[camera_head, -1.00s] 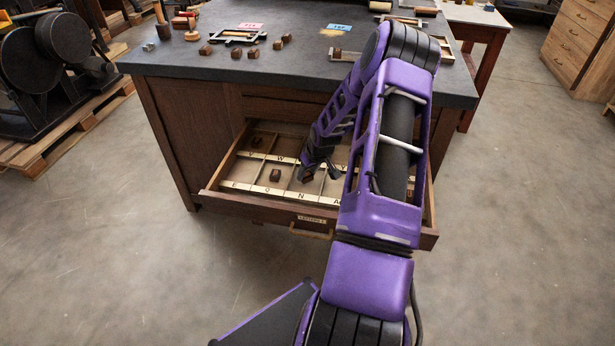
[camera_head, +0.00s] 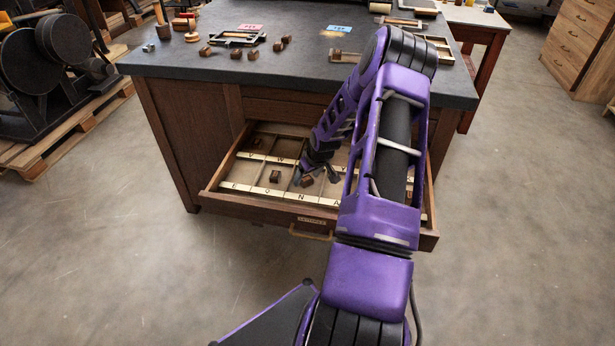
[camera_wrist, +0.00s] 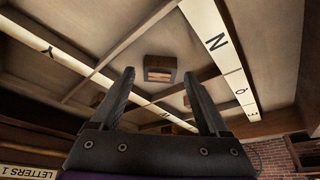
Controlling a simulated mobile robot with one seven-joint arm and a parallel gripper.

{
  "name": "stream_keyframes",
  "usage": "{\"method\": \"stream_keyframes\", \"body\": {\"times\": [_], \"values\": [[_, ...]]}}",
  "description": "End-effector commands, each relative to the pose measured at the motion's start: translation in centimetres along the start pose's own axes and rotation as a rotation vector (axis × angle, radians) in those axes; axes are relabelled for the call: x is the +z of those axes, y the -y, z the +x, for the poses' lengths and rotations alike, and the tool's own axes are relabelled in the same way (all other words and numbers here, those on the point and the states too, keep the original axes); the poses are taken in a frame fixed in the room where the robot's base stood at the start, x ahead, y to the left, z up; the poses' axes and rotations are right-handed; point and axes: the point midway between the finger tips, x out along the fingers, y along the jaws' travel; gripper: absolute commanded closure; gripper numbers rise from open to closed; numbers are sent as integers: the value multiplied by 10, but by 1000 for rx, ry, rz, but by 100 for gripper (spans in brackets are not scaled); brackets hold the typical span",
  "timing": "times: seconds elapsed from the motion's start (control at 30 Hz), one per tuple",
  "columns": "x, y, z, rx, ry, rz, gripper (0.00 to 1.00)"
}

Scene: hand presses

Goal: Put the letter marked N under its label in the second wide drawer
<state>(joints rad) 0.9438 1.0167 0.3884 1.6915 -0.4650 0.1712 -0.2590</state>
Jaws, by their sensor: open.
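The open wide drawer (camera_head: 262,206) has compartments with lettered label strips. The N label (camera_head: 301,197) is on its front strip; in the wrist view the N (camera_wrist: 212,42) is at upper right. A small brown letter block (camera_head: 307,181) lies in the compartment behind the N label. In the wrist view this block (camera_wrist: 159,69) sits just beyond my fingertips, apart from them; its mark is not legible. My gripper (camera_wrist: 160,74) is open and empty above the compartment. It also shows in the head view (camera_head: 320,173), partly hidden by my arm.
Another block (camera_head: 275,176) lies in the compartment to the left, and one (camera_head: 255,141) farther back. Thin dividers and drawer walls surround the gripper. Several blocks lie on the dark worktop (camera_head: 190,62). My arm hides the drawer's right part.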

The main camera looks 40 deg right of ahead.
Motion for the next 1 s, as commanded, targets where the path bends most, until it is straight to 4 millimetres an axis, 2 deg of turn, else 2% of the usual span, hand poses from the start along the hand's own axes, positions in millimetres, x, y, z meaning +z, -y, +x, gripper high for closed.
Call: {"method": "stream_keyframes", "body": {"times": [0.5, 0.7, 1.0], "values": [[-1, -1, -101, 2, -2, 1, 22], [0, 0, -118, 0, 0, 1, 22], [0, 0, -120, 0, 0, 1, 22]]}}
